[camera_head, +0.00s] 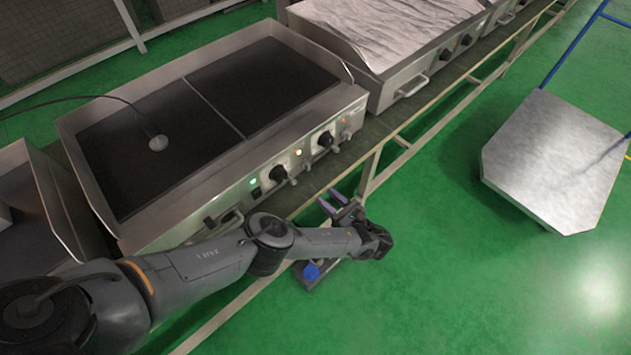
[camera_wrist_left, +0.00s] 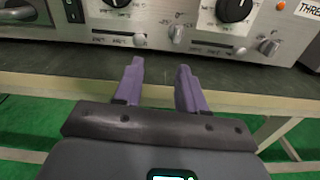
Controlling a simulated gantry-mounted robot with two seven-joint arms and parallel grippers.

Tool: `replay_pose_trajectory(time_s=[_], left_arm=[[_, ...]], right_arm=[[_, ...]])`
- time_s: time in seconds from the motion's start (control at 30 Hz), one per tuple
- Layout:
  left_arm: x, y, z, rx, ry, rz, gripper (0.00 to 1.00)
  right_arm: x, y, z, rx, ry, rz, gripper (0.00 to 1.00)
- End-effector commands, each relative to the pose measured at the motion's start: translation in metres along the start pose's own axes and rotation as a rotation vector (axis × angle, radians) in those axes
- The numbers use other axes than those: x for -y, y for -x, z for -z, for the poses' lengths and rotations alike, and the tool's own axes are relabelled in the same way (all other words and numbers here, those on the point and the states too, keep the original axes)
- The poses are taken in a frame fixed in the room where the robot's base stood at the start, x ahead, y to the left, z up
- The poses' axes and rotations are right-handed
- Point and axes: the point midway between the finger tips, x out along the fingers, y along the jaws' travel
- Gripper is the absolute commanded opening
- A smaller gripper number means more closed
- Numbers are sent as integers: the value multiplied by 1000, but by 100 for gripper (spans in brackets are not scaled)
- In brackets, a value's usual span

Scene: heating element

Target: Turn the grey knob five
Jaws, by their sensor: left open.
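The griddle's steel front panel carries black dials and small grey knobs. In the wrist view one grey knob (camera_wrist_left: 177,33) sits above and between my fingers, and another grey knob (camera_wrist_left: 270,46) is to the right. A small grey piece (camera_wrist_left: 139,40) shows low on the panel, left of the middle. I cannot read which knob is number five. My left gripper (camera_head: 331,200) is open and empty in front of the panel, below the knobs and apart from them. Its two purple fingers (camera_wrist_left: 160,66) point toward the panel.
Black dials (camera_wrist_left: 234,8) stand out from the panel near the grey knobs. A pale rail (camera_wrist_left: 240,100) runs below the panel. A second griddle (camera_head: 405,85) stands beside this one. A metal-topped table (camera_head: 555,160) is at the right, with open green floor between.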

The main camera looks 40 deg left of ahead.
Motion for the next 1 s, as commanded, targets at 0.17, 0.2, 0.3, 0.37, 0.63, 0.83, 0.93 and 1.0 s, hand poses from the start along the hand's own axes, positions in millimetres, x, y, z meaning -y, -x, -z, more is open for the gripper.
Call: replay_pose_trajectory(time_s=[0.17,0.2,0.3,0.37,0.63,0.83,0.93,1.0], left_arm=[[26,-4,-11,6,60,0,40],[28,-6,-14,7,65,0,40],[30,-12,-17,7,71,0,40],[30,-19,-17,7,71,-1,40],[29,-61,-17,8,70,-2,40],[29,-90,-17,7,71,-2,40],[30,-100,-17,6,71,0,40],[30,-105,-17,6,70,0,40]], right_arm=[[1,-21,-7,0,1,1,43],[1,-22,-7,0,1,1,43],[1,-22,-8,0,1,1,43],[1,-22,-7,-1,2,0,43],[0,-25,-8,-1,6,-4,43],[0,-30,-10,-1,5,-3,43],[0,-32,-10,-1,5,-3,43],[0,-32,-11,-1,5,-3,43]])
